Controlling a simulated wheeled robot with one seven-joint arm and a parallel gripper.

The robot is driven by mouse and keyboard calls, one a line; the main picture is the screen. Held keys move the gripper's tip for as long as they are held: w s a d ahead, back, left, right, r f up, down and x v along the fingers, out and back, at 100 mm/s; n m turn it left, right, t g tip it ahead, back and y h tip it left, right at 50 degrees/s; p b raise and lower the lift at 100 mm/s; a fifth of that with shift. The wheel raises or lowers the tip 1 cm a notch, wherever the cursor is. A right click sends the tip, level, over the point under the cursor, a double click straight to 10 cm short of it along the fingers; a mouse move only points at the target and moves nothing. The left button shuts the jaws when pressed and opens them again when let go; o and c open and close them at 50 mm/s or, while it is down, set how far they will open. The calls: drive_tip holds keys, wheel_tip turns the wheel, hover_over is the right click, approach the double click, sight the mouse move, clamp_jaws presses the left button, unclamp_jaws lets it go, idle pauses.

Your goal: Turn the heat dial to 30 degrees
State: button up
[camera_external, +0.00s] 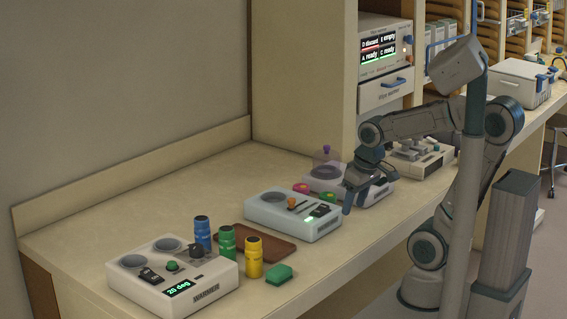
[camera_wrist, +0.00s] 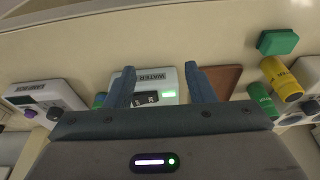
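The white warmer (camera_external: 205,300) stands at the near left of the counter in the external view. Its screen (camera_external: 179,288) reads "20 deg". A dark knob (camera_external: 196,250), which looks like the heat dial, sits on its top behind a green button (camera_external: 172,266). Part of the warmer (camera_wrist: 308,72) shows at the right edge of the wrist view, with a dark knob (camera_wrist: 312,107) partly cut off.
Blue (camera_external: 202,233), green (camera_external: 226,243) and yellow (camera_external: 253,258) bottles stand right beside the warmer, with a green block (camera_external: 279,274) near them. A brown tray (camera_external: 270,245) and the white water unit (camera_external: 275,222) lie between my gripper and the warmer.

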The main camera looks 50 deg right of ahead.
drive_tip(key=w+a+r+p, duration=0.2)
drive_tip(key=w+a+r, duration=0.35)
drive_tip(key=w, duration=0.25)
wheel_tip(320, 180, up, 4)
drive_tip(key=m+g+p, duration=0.2)
drive_tip(key=g+p, duration=0.1)
drive_tip(key=p, duration=0.2)
hover_over(196, 245)
drive_tip(key=shift+y, duration=0.3)
wheel_tip(196, 245, down, 14)
drive_tip(key=shift+s+r+p, duration=0.1)
drive_tip(key=shift+r+p, duration=0.05)
drive_tip(key=shift+p, duration=0.55)
drive_tip(key=c, duration=1)
